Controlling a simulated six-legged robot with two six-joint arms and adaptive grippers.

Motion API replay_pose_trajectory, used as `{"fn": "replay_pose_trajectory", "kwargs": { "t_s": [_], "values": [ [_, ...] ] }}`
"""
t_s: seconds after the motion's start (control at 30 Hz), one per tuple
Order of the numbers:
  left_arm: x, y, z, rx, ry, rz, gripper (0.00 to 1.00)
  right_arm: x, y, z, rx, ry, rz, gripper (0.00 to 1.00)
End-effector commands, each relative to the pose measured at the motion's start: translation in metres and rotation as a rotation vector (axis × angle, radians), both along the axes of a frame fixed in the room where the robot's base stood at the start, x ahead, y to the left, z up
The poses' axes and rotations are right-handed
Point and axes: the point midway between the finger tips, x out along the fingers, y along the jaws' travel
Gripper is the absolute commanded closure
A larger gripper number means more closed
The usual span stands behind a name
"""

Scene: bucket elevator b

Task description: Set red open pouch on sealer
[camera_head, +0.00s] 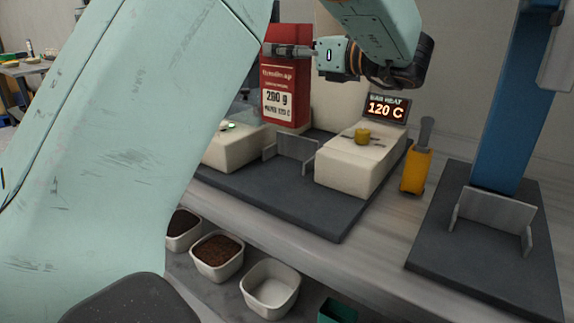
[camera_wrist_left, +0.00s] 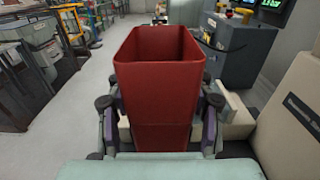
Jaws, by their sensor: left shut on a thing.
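The red open pouch (camera_head: 286,88) is upright, with a white label reading 280 g. In the left wrist view the pouch (camera_wrist_left: 160,85) shows its open top, and a gripper finger lies on each side of it. My left gripper (camera_head: 290,50) is shut on the pouch near its top and holds it over the sealer. The sealer has a dark base (camera_head: 300,199), pale blocks, a metal bracket (camera_head: 291,150) and a display (camera_head: 386,107) reading 120 C. The pouch's lower end shows just above and behind the bracket; I cannot tell whether it touches anything. My right gripper is not in view.
A yellow tool (camera_head: 416,170) stands right of the sealer. A blue column (camera_head: 508,95) rises from a second dark base with a metal bracket (camera_head: 494,212). White bowls, one empty (camera_head: 270,288) and one with brown grains (camera_head: 217,256), sit in front.

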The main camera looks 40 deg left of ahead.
Motion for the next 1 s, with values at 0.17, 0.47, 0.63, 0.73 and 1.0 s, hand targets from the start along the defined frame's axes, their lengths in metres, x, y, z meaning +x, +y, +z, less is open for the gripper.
{"fn": "replay_pose_trajectory", "kwargs": {
  "t_s": [0.17, 0.47, 0.63, 0.73, 1.0],
  "values": [
    [0.001, 0.0, -0.022, 0.0, 0.005, 0.0, 0.65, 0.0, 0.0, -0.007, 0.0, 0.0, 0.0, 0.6],
    [0.001, 0.0, -0.057, 0.001, 0.001, 0.0, 0.65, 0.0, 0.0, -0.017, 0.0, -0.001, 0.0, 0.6],
    [0.001, 0.0, -0.085, 0.001, 0.004, 0.0, 0.65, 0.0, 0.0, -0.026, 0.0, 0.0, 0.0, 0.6],
    [0.001, 0.0, -0.097, 0.002, 0.002, 0.0, 0.65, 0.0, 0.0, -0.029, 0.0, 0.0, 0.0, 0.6],
    [0.0, 0.0, -0.098, 0.001, 0.0, 0.0, 0.65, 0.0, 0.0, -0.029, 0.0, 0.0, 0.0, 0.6]
  ]
}}
